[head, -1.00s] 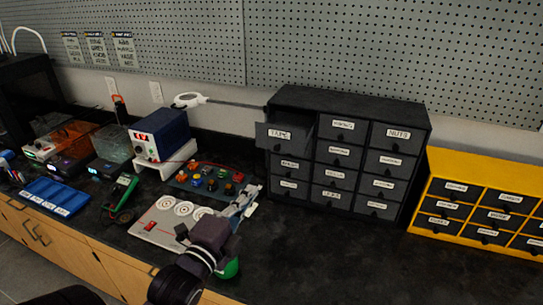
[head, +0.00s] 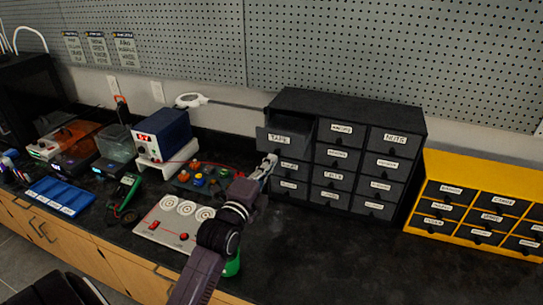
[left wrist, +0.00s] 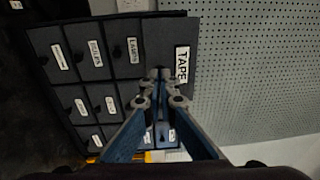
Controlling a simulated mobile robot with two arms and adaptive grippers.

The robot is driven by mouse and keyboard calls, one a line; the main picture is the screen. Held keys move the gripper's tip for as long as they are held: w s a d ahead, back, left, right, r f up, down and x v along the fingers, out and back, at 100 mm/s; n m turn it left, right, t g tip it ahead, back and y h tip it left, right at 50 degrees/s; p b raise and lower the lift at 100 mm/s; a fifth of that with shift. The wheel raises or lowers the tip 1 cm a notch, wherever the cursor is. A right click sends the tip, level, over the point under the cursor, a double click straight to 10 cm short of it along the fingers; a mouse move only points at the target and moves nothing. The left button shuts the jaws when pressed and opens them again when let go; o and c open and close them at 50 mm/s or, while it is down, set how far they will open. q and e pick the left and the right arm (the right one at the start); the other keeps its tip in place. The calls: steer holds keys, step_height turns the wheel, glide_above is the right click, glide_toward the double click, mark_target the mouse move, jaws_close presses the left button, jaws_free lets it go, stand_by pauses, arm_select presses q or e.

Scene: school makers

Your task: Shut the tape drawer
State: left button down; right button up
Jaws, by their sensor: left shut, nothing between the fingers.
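The tape drawer (head: 282,140) is the top left drawer of the dark grey cabinet (head: 345,102). It sticks out past the other drawer fronts, with its open top showing. In the left wrist view the shut fingertips (left wrist: 160,76) are beside the TAPE label (left wrist: 182,64). I cannot tell if they touch the drawer. My right gripper is not in view.
A yellow drawer cabinet (head: 470,170) stands to the right. A white panel with round dials (head: 165,238), a blue power supply (head: 163,133) and a board of small parts (head: 188,187) are on the left. The dark bench front (head: 310,245) is clear.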

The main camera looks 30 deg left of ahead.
arm_select(q)
steer(key=shift+w+a, duration=0.1)
steer(key=shift+w, duration=0.55)
steer(key=w+a+b, duration=0.1)
steer(key=w, duration=0.3)
steer(key=w+a+b, duration=0.1)
steer(key=w, duration=0.3)
steer(key=w+a+b, duration=0.1)
steer(key=w, duration=0.3)
steer(key=shift+w, duration=0.15)
steer(key=shift+r, duration=0.3)
